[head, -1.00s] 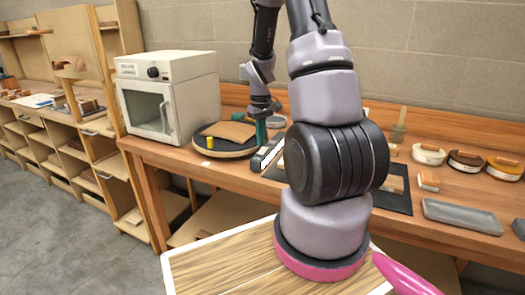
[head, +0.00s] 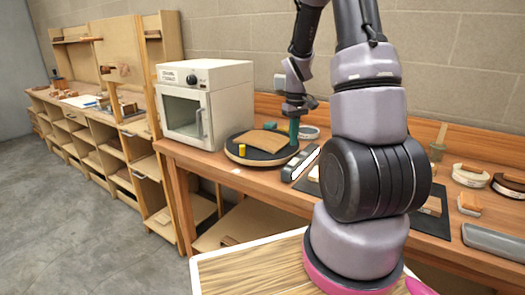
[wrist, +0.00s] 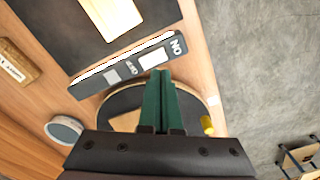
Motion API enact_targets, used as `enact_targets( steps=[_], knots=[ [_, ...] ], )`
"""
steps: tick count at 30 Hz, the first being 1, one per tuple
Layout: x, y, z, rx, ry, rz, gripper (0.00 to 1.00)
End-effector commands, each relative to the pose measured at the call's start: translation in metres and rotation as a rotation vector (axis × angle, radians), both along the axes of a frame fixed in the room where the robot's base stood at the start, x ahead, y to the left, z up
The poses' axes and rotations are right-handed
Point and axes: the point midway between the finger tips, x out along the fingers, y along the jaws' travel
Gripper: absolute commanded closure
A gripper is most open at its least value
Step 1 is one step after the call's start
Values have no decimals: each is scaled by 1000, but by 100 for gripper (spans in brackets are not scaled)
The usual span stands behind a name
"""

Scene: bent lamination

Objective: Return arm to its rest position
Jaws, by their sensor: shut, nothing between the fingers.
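My gripper (head: 293,132) has green fingers and points down over the right edge of the round black turntable (head: 235,151). In the wrist view the two green fingers (wrist: 161,88) lie side by side, shut and empty. A bent wooden piece (head: 262,140) rests on the turntable, and a small yellow cylinder (head: 242,150) is near its front edge. Most of the bent piece is hidden behind my gripper in the wrist view. My large arm links cover part of the bench in the head view.
A white oven (head: 200,105) stands left of the turntable. A grey switch bar (head: 300,163) lies just right of it, also seen in the wrist view (wrist: 130,62). A dark mat (wrist: 70,30), tape rolls (head: 470,175) and a grey tray (head: 495,240) are further right on the bench.

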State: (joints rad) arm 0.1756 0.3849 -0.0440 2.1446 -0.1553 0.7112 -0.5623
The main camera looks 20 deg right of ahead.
Motion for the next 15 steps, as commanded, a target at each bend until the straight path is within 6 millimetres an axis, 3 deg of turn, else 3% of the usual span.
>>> enact_targets(
  steps=[4,7,11,15],
  knots=[
    [0,1,4,1,-6,-4,100],
    [-3,8,23,3,-36,-26,100],
    [-13,25,70,16,-111,-87,100],
    [-36,49,126,46,-208,-171,100]
  ],
)
